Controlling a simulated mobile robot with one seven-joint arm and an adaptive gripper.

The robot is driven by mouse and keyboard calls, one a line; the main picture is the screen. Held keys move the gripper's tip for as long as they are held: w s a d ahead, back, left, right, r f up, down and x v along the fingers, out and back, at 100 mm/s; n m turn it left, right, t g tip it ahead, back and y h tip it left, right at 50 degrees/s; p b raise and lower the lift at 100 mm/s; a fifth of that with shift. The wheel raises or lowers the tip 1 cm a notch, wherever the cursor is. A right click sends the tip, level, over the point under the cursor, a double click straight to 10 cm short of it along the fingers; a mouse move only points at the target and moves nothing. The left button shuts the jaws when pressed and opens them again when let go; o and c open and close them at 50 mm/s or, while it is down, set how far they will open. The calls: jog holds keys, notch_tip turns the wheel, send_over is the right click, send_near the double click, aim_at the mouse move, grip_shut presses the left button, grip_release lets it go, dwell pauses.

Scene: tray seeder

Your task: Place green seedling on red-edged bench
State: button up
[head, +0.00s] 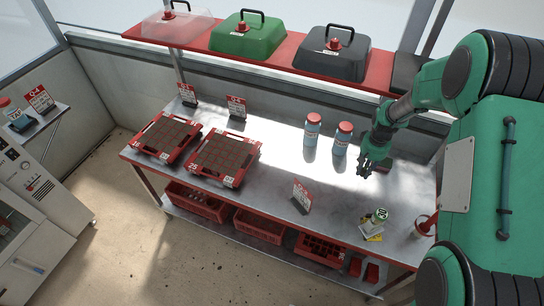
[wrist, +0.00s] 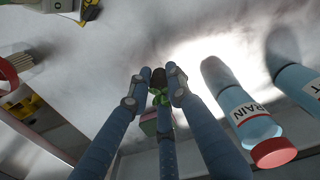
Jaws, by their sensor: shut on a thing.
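The red-edged bench (head: 262,200) is a long metal table with a red front edge, seen across the middle of the head view. My gripper (head: 365,171) is over its right part, beside two bottles. In the wrist view the gripper's blue fingers (wrist: 157,84) are closed around the green seedling (wrist: 160,97), a small leafy plant with a dark plug at the fingertips. The fingers partly hide it. In the head view I cannot make the seedling out. The bench surface shows beyond the fingertips, but the gap below the plug is hard to judge.
Two blue bottles with red caps (head: 313,130) (head: 342,138) stand left of my gripper. Two red seed trays (head: 167,138) (head: 224,158) lie at the left. The middle bench is largely clear.

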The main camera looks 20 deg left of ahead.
jog(key=a+n, duration=0.5)
jog(key=a, duration=1.9)
jog(key=shift+w+a+r, duration=0.2)
jog(key=shift+w, duration=0.05)
jog(key=shift+f, duration=0.15)
jog(key=b, duration=0.1)
send_over(305, 170)
jog(key=shift+s+a+f, duration=0.1)
jog(key=shift+f, duration=2.9)
jog(key=shift+f+b, duration=0.4)
jog(key=shift+f, duration=1.45)
jog(key=shift+f, duration=0.15)
jog(key=o, duration=0.9)
